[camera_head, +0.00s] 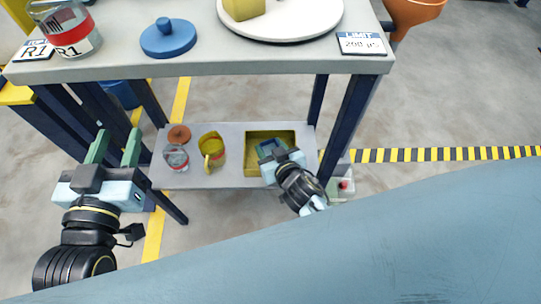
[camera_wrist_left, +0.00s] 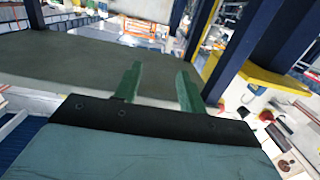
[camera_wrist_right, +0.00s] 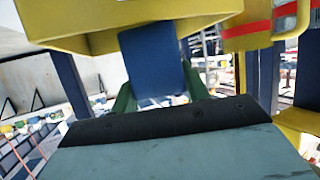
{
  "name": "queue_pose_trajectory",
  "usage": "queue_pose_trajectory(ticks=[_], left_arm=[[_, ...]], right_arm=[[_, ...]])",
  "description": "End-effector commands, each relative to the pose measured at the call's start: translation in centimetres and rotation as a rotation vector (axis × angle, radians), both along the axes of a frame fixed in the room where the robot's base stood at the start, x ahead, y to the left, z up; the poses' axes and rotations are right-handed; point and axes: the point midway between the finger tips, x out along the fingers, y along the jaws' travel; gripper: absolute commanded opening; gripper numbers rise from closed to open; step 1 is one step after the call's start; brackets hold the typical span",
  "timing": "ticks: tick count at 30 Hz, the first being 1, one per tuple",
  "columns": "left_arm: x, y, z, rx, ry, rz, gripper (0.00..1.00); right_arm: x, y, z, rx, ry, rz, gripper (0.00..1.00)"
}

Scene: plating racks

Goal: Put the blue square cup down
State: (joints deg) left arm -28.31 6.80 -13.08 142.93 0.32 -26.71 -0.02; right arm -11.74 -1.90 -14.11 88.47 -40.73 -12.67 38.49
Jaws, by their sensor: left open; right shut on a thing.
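The blue square cup (camera_wrist_right: 153,62) is between the green fingers of my right gripper (camera_wrist_right: 160,92), which is shut on it. In the head view the cup (camera_head: 268,147) shows at the yellow square tray (camera_head: 286,136) on the lower shelf, partly hidden by my right gripper (camera_head: 279,158). In the right wrist view the yellow tray (camera_wrist_right: 90,42) is right behind the cup; I cannot tell whether the cup touches its floor. My left gripper (camera_head: 115,148) is open and empty, left of the table; its fingers also show in the left wrist view (camera_wrist_left: 160,85).
The lower shelf (camera_head: 228,178) also holds a yellow mug (camera_head: 212,150), a clear jar (camera_head: 175,158) and a brown lid (camera_head: 179,134). The tabletop (camera_head: 200,66) above has a blue lid (camera_head: 168,38), a glass jar (camera_head: 65,30) and a white round plate (camera_head: 281,28). Dark table legs flank the shelf.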

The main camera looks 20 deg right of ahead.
Motion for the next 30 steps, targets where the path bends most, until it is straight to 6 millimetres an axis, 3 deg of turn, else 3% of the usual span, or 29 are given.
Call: queue_pose_trajectory(ticks=[5, 18, 30], left_arm=[[0.0, -0.3, 1.2, -0.022, -0.072, -0.006, 0.41], [-1.6, -0.9, 7.8, -0.159, -0.513, -0.029, 0.41], [-2.0, -0.8, 8.6, -0.174, -0.560, -0.031, 0.41]], right_arm=[[0.0, 0.0, -0.5, 0.000, -0.002, 0.000, 0.17], [0.1, 0.0, -3.6, 0.001, -0.002, 0.000, 0.17], [0.1, 0.0, -3.7, 0.001, -0.002, 0.001, 0.17]])
